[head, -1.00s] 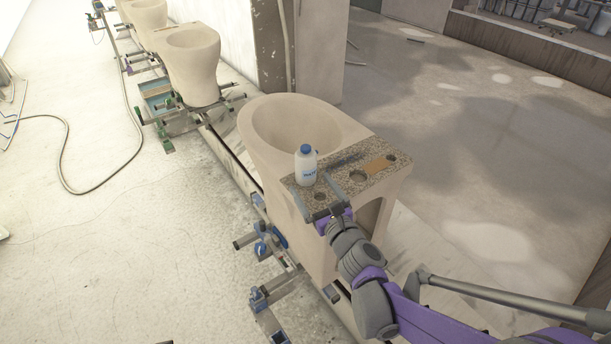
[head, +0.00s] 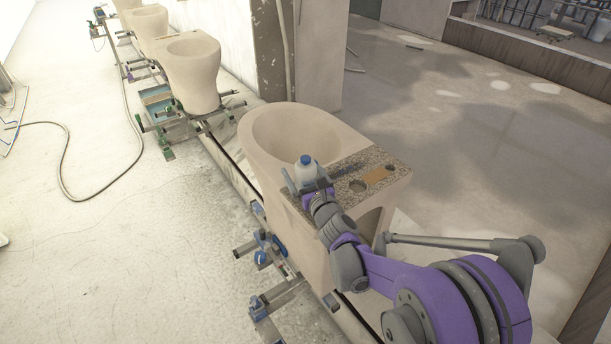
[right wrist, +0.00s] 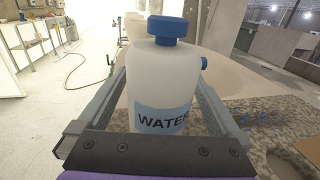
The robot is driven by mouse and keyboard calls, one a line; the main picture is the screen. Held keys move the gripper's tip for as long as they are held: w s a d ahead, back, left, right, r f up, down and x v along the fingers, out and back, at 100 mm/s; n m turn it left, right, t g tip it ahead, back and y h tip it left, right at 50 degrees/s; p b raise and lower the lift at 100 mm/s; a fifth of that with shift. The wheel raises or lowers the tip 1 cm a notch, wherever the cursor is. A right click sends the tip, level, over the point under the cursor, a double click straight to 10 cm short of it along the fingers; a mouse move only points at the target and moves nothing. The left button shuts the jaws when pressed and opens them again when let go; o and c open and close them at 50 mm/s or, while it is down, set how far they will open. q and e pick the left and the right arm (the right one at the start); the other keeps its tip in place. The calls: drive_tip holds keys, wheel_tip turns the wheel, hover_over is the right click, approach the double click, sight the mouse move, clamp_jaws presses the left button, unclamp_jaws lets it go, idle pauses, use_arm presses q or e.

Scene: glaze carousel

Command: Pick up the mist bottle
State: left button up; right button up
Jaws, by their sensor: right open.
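The mist bottle (head: 306,172) is white with a blue cap and stands upright on the speckled ledge (head: 400,163) of the nearest toilet-shaped clay piece. In the right wrist view the bottle (right wrist: 160,80) fills the middle and bears a blue label reading "WATER". My right gripper (head: 306,186) is at the bottle, its two fingers on either side of it. The wrist view shows the open fingers of the right gripper (right wrist: 155,100) with gaps between them and the bottle. The bottle's base is hidden behind the gripper. My left gripper is not in view.
The clay piece's open bowl (head: 290,135) lies just behind the bottle. The ledge has round holes (head: 357,186) and a tan patch (head: 377,177). More clay pieces (head: 192,75) stand in a row on stands further back. A hose (head: 95,180) lies on the floor.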

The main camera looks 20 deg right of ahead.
drive_tip(key=shift+c, duration=0.4)
clamp_jaws()
